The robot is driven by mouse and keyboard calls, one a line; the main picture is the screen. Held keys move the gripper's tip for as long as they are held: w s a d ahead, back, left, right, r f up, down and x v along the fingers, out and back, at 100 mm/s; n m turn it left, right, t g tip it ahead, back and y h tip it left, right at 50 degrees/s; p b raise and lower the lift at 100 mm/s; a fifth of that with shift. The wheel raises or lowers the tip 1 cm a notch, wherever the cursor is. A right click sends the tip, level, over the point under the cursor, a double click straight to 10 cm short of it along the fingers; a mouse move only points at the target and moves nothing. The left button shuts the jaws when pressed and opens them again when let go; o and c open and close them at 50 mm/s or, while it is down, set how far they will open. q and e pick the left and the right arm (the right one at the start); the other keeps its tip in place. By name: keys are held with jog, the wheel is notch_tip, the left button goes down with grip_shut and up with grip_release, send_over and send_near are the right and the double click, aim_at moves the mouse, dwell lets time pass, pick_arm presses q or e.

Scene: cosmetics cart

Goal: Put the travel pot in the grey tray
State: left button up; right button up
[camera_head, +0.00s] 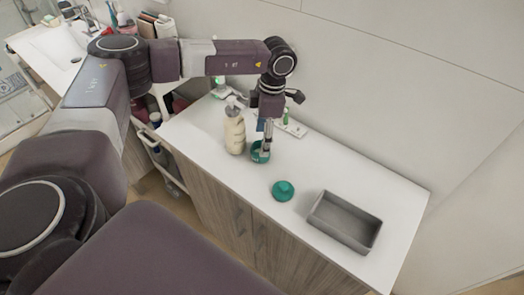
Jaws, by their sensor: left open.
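My left gripper (265,145) reaches down from above with its fingertips at a small teal round pot (258,157) on the white counter. The gripper is open and hides part of this pot. I cannot tell if the fingers touch it or reach inside it. A second teal round piece (283,190), with a raised middle, lies nearer the front edge. I cannot tell for sure which teal piece is the travel pot. The grey tray (328,233) is a rectangular, empty open box at the right end of the counter. My right gripper is out of view.
A cream pump bottle (235,134) stands just left of the gripper. A pale flat holder (291,127) with a small green item lies behind it by the wall. The counter (390,200) is clear around the tray. A sink (62,50) is at the far left.

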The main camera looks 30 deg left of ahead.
pick_arm(q)
jog(key=f+p, duration=0.2)
jog(key=f, duration=0.1)
jog(key=shift+s+f, duration=0.2)
jog(key=shift+s, duration=0.2)
jog(key=shift+f, duration=0.65)
jog(key=c, duration=1.5)
jog(key=shift+r, duration=0.1)
jog(key=shift+c, duration=0.2)
